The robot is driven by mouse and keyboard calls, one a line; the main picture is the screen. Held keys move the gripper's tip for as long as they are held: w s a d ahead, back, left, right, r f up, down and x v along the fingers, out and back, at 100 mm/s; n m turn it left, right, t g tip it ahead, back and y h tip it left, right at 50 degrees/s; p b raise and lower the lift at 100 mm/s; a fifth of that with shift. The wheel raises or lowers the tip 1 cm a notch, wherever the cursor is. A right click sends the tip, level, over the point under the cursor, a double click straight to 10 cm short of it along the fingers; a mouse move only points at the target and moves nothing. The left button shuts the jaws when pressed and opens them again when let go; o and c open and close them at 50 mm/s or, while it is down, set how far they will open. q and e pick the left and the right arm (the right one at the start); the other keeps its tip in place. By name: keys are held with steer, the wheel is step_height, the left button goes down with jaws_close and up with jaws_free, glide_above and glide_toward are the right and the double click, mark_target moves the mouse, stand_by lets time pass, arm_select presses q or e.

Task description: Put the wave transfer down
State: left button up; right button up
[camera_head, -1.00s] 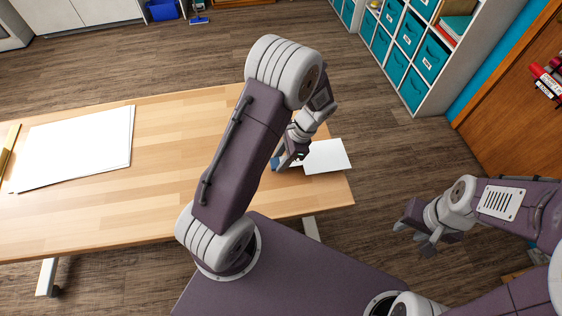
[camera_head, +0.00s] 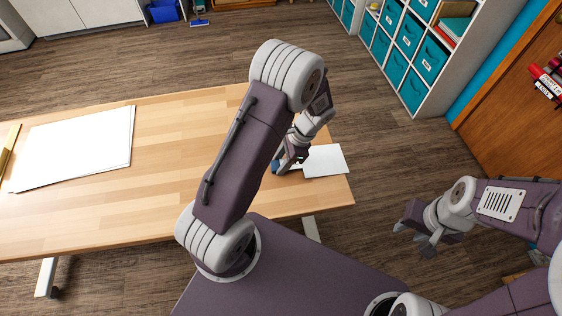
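A white sheet (camera_head: 326,160) lies at the right end of the wooden table, partly behind my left gripper. It may be the wave transfer; no wave pattern is readable. A small blue patch (camera_head: 275,166) shows just left of the fingers. My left gripper (camera_head: 283,168) points down at the left edge of the sheet. Its fingertips are small and partly hidden, so I cannot tell whether they are open or shut on the sheet. My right gripper (camera_head: 417,239) is open and empty over the floor, right of the table.
The wooden table (camera_head: 165,165) is bare in its middle. A stack of large white sheets (camera_head: 78,148) lies at its left, beside a yellowish strip (camera_head: 8,150). A shelf with teal bins (camera_head: 432,55) stands at the back right.

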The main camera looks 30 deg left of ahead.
arm_select(q)
steer(key=shift+s+d+f, duration=0.15)
steer(key=shift+s+f, duration=0.15)
steer(key=w+a+p+v, duration=0.1)
steer(key=p+v, duration=0.1)
steer(key=v, duration=1.1)
steer(key=s+n+t+h, duration=0.3)
steer(key=s+n+h, duration=0.1)
steer(key=s+n, duration=0.7)
steer(key=shift+s+f+t, duration=0.3)
steer(key=shift+t, duration=0.1)
